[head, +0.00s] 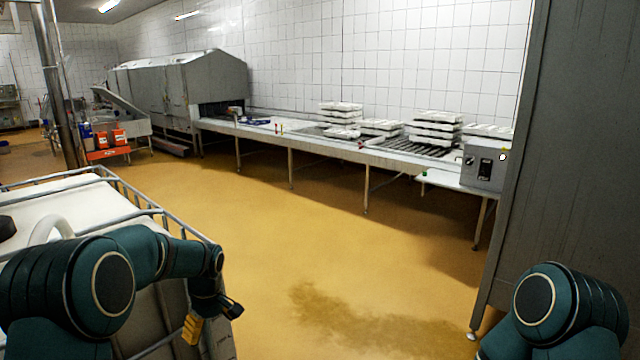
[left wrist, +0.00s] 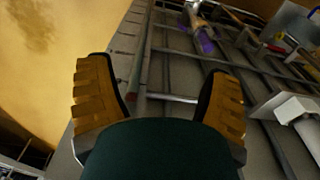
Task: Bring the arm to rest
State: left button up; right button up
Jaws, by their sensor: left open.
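My left arm comes in from the left in the head view and is bent over the caged white tank (head: 85,208). My left gripper (head: 212,325) hangs low beside the tank's right edge, with its yellow finger pads partly seen. In the left wrist view, the left gripper (left wrist: 158,92) is open, its two yellow ridged fingers wide apart with nothing between them. Below it are the metal bars (left wrist: 150,60) of a cage. My right arm shows only as a dark green link at the lower right of the head view; its gripper is out of view.
A long steel conveyor table (head: 300,137) with stacks of white moulds (head: 435,128) runs along the tiled wall. A grey control box (head: 484,167) stands at its right end. A tall grey panel (head: 550,150) is at right. The middle yellow floor (head: 290,230) is clear.

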pick_arm(q)
jog(key=s+d+f+m+h, duration=0.15)
jog(key=s+d+f, duration=0.25)
jog(key=f, duration=0.4)
jog(key=s+d+f+m+h, duration=0.1)
jog(key=s+d+f+m, duration=0.3)
jog(key=f, duration=0.3)
jog(key=s+d+f+m+h+b, duration=0.1)
jog(key=s+d+f, duration=0.2)
jog(key=s, duration=0.6)
jog(key=s+d+f+m+t+h+b, duration=0.1)
jog(key=s+d+f, duration=0.3)
jog(key=s, duration=0.5)
jog(key=shift+s+m, duration=0.25)
jog(key=shift+m, duration=0.4)
